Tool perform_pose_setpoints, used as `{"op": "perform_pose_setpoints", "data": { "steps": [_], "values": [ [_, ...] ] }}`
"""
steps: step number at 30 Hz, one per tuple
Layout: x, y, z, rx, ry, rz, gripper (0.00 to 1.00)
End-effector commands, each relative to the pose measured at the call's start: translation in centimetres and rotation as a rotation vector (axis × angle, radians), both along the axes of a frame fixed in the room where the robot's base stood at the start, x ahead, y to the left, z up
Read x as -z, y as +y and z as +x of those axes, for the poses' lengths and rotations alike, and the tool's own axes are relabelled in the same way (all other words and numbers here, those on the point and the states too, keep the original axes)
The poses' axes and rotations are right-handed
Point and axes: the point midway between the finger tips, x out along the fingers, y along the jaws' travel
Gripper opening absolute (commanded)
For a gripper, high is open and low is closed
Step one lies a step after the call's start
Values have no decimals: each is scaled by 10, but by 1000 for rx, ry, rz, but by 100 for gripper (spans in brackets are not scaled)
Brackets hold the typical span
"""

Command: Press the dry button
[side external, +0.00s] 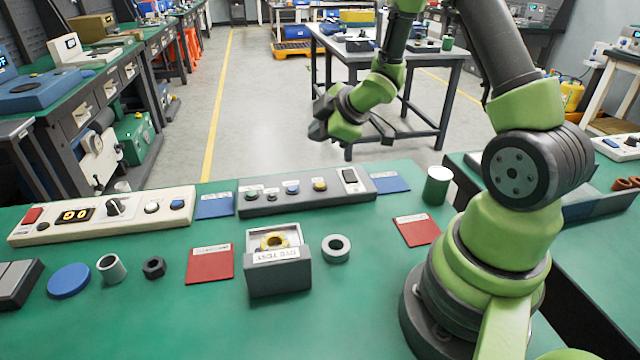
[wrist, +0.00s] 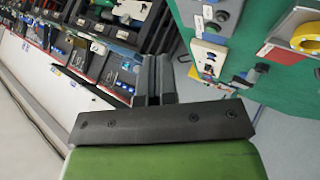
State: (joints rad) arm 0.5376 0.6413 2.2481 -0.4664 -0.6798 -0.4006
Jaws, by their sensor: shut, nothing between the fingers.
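The dark grey control panel (side external: 305,194) lies along the back of the green bench, with several small coloured buttons, among them a blue one (side external: 291,187) and a yellow one (side external: 320,185), plus a switch (side external: 350,176) at its right end. Its labels are too small to read, so I cannot tell which button is the dry one. A box (side external: 278,270) marked "DYE TEST" stands in front of it with a yellow ring (side external: 275,241) inside. My gripper (side external: 318,122) is raised beyond the bench's back edge, clear of the panel. Its fingers (wrist: 155,75) are together and empty.
A cream panel (side external: 105,214) with a display and knob lies left. Red mats (side external: 210,264), blue mats (side external: 214,206), a grey ring (side external: 336,248), a black nut (side external: 154,268) and a green cylinder (side external: 437,186) are spread around. The front right of the bench holds my base.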

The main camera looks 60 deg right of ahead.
Motion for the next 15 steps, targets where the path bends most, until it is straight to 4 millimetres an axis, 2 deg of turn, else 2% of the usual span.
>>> {"op": "perform_pose_setpoints", "data": {
  "steps": [5, 15],
  "values": [
    [16, 1, 0, 0, 4, 4, 0],
    [64, 0, -1, 1, 6, 2, 0]
  ]
}}
